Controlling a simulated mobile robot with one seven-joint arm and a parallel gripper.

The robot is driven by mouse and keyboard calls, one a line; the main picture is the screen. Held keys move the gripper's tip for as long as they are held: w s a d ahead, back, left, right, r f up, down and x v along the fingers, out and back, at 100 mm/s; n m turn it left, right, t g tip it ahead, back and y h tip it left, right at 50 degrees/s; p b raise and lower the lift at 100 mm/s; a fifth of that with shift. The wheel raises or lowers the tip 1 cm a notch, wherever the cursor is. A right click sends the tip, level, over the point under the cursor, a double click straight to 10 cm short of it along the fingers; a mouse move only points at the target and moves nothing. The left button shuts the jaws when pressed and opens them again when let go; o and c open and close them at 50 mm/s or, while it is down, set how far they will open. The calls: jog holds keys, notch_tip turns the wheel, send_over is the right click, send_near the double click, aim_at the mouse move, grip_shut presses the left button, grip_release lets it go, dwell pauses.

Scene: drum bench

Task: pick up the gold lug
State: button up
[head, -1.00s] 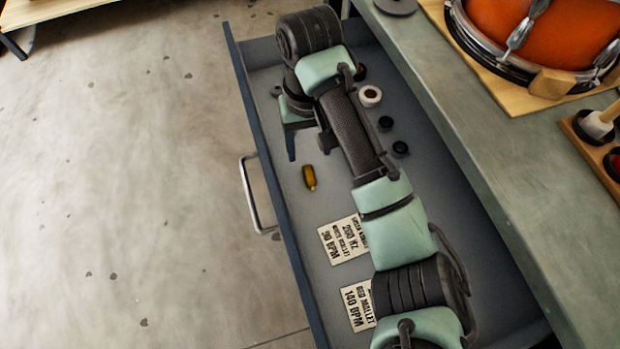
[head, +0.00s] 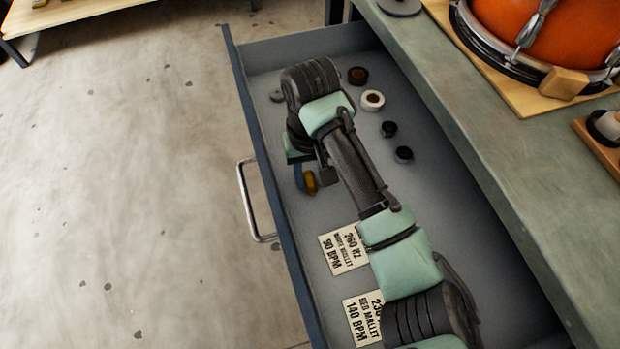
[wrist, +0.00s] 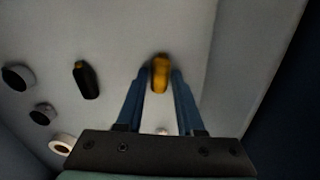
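The gold lug (head: 310,182) lies in the open drawer, near its left wall and partly hidden by my gripper in the head view. In the wrist view the gold lug (wrist: 160,73) shows between my two blue fingertips. My gripper (wrist: 161,80) looks open, with one finger on each side of the lug. I cannot tell whether either finger touches it.
The drawer (head: 233,75) also holds a black lug-shaped piece (wrist: 86,80), a white ring (head: 372,100), dark round parts (head: 404,153) and printed cards (head: 344,249). The drawer wall is close on the left, the bench (head: 450,110) on the right.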

grip_shut()
